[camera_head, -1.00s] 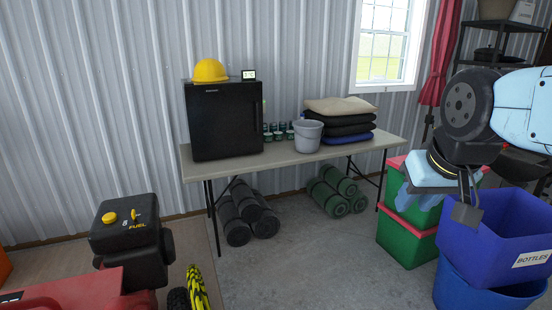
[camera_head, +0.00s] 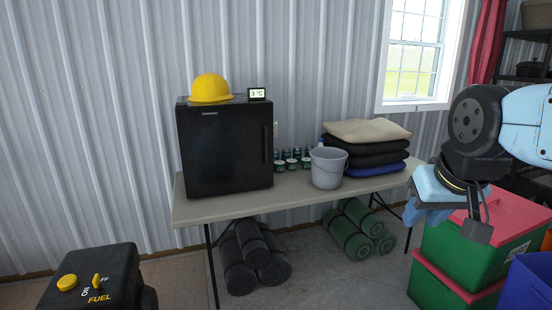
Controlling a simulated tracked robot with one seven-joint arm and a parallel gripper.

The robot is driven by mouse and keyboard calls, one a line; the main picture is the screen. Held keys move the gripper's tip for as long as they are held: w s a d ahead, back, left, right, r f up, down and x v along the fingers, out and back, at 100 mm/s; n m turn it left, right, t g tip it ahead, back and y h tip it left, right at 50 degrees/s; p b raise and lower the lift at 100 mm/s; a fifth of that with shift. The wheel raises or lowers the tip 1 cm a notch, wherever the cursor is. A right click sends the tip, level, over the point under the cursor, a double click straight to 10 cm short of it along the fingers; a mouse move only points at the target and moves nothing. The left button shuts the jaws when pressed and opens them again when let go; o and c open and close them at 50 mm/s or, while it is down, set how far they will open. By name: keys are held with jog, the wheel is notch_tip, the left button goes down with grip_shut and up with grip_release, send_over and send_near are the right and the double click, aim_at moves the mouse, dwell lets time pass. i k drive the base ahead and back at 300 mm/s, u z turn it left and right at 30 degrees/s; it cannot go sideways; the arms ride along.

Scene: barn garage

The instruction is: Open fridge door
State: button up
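A small black fridge (camera_head: 225,150) stands on the left part of a folding table (camera_head: 205,208). Its door is shut and faces me. A dark vertical handle (camera_head: 267,148) runs near the door's right edge. A yellow hard hat (camera_head: 210,88) and a small display reading 3 °C (camera_head: 257,94) sit on top of it. My gripper (camera_head: 458,224) hangs at the right of the view, in front of the table's right end and well apart from the fridge. I cannot make out whether its fingers are open or shut.
A grey bucket (camera_head: 327,168), several small cans (camera_head: 293,158) and folded cushions (camera_head: 365,148) stand right of the fridge. Rolled mats (camera_head: 360,230) lie below. Floor between is clear.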

aim_at(226, 147)
jog(key=u, duration=0.1)
jog(key=i, duration=1.5)
jog(key=u, duration=0.05)
